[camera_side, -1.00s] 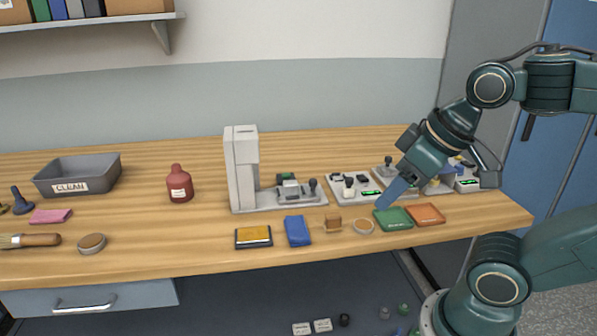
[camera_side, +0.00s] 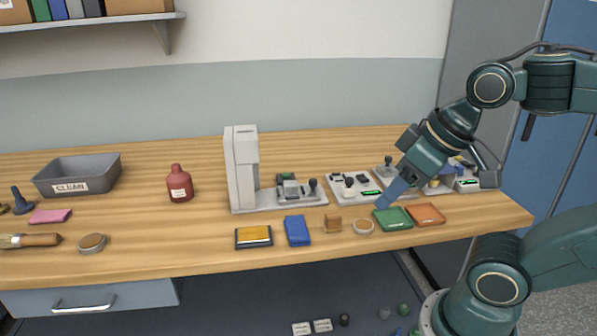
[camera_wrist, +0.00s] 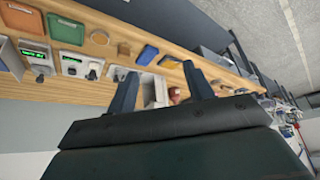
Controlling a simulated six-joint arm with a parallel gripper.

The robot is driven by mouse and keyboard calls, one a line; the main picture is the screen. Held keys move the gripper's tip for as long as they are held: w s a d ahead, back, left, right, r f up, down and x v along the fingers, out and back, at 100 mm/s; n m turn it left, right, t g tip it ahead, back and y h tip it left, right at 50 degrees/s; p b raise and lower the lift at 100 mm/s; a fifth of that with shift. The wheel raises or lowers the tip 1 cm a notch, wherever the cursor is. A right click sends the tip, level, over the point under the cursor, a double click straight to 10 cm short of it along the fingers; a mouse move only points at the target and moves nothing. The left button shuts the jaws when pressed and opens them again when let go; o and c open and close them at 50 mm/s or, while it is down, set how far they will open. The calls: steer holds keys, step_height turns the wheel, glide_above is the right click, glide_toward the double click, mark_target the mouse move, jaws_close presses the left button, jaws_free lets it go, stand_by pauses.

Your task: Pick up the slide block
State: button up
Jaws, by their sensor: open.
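A small grey block (camera_side: 291,188) sits on the pale base of a machine with a tall column (camera_side: 241,160); it looks like the slide block. A dark green part (camera_side: 285,177) stands behind it. My gripper (camera_side: 392,195) is well to the right of the block, over the right part of the bench near a green tray. In the wrist view my gripper (camera_wrist: 161,80) has its two fingers spread, with nothing held. The pale machine shows small between and beyond the fingers there; the block itself cannot be made out.
The green tray (camera_side: 393,219) and an orange tray (camera_side: 426,214) lie below my gripper. A control panel (camera_side: 350,186) with knobs stands between it and the machine. A blue pad (camera_side: 297,231), a yellow pad (camera_side: 253,237) and a wooden block (camera_side: 333,225) lie in front.

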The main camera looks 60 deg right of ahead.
steer(key=c, duration=0.3)
steer(key=shift+c, duration=0.2)
